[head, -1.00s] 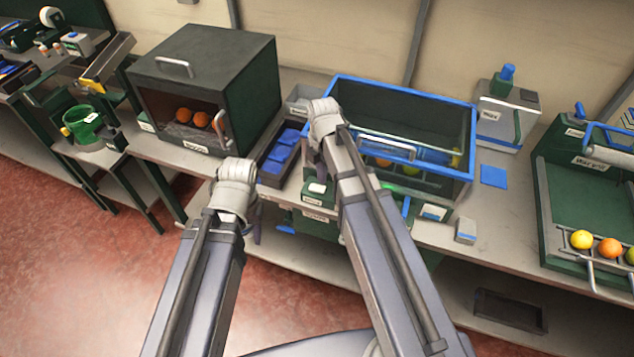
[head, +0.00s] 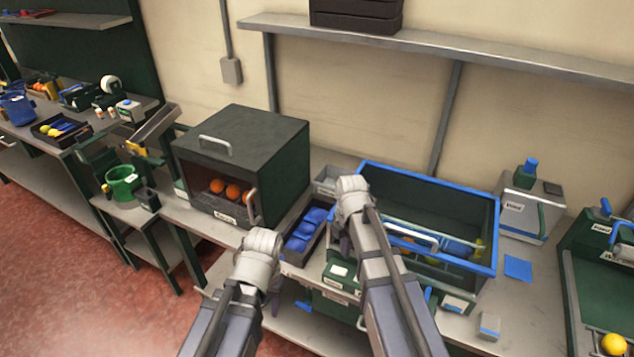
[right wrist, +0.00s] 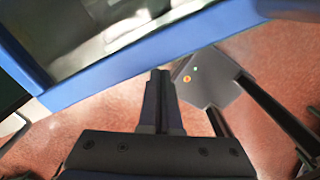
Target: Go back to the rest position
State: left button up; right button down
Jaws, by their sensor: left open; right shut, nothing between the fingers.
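My left gripper (head: 272,296) hangs below its pale wrist in the head view, over the floor in front of the bench; it is open, and its fingers show only in small part. My right gripper is at the near left corner of the blue-rimmed crate (head: 430,178); its fingers are mostly hidden behind the wrist there. In the right wrist view the right gripper (right wrist: 159,85) is shut with nothing between its fingers, close to a blue rim (right wrist: 130,62).
A dark green cabinet (head: 245,140) holding several oranges (head: 232,192) stands left of the crate. A tray of blue items (head: 306,230) lies between them. A scale-like box (head: 530,212) and a green tray with a yellow fruit (head: 614,318) are on the right. Red floor is free at left.

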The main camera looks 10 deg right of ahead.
jog(key=s+a+m, duration=0.5)
jog(key=s+m, duration=0.2)
jog(key=m, duration=0.2)
jog(key=s+a+m+h, duration=0.1)
jog(key=s+a+m, duration=0.4)
jog(key=m, duration=0.5)
jog(key=shift+s+a, duration=0.25)
jog(key=shift+s, duration=0.9)
jog(key=shift+r, duration=0.1)
